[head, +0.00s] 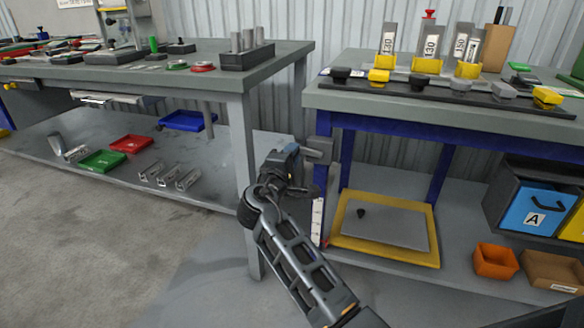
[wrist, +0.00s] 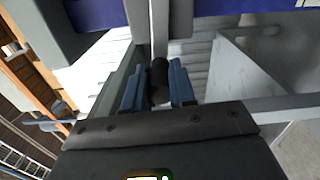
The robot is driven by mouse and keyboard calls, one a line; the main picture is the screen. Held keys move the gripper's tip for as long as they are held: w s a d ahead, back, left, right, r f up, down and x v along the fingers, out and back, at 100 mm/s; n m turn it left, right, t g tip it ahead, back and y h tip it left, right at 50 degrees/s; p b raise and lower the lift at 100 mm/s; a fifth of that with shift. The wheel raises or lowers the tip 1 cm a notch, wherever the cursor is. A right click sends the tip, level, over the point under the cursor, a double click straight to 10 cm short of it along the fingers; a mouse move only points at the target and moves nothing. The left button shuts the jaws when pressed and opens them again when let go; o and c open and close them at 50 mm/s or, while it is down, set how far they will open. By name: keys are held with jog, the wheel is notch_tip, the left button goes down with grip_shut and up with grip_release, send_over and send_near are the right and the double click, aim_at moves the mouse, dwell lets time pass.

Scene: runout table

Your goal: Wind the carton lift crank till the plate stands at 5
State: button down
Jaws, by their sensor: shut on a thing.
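My gripper (head: 292,150) is at the left front leg of the right-hand bench in the head view. In the wrist view its two blue fingers (wrist: 159,86) are shut on a dark cylindrical knob, which I take for the crank handle (wrist: 160,72). The rest of the crank is mostly hidden by my gripper in the head view. The lift plate (head: 388,228) is a grey sheet inside a yellow frame (head: 425,257), low under the bench. A white scale strip (head: 317,215) with a red mark stands left of the frame. Its numbers are too small to read.
An orange bin (head: 495,261) and a cardboard box (head: 553,270) stand right of the frame. The left-hand bench (head: 237,80) stands close to my arm's left.

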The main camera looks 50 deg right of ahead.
jog(key=r+m+b, duration=0.1)
jog(key=m, duration=0.1)
jog(key=r+m+b, duration=0.1)
jog(key=shift+s+m, duration=0.2)
jog(key=shift+m, duration=0.2)
jog(key=s+r+m+b, duration=0.1)
jog(key=m+b, duration=0.1)
jog(key=m, duration=0.1)
jog(key=s+d+r+m+b, duration=0.1)
jog(key=m+b, duration=0.1)
jog(key=m, duration=0.1)
jog(key=s+m+b, duration=0.1)
jog(key=m+b, duration=0.1)
jog(key=m, duration=0.1)
jog(key=shift+s+d+r, duration=0.2)
jog(key=shift+r, duration=0.2)
jog(key=shift+s+d+r+m+b, duration=0.1)
jog(key=shift+s+d+m+b, duration=0.1)
jog(key=shift+s+m+b, duration=0.5)
jog(key=shift+s+d+r+m+b, duration=0.15)
jog(key=shift+s+m+b, duration=0.1)
jog(key=shift+m+b, duration=0.75)
jog(key=c, duration=0.9)
grip_release()
jog(key=shift+a, duration=0.1)
jog(key=shift+p+v, duration=1.05)
jog(key=shift+v, duration=2.8)
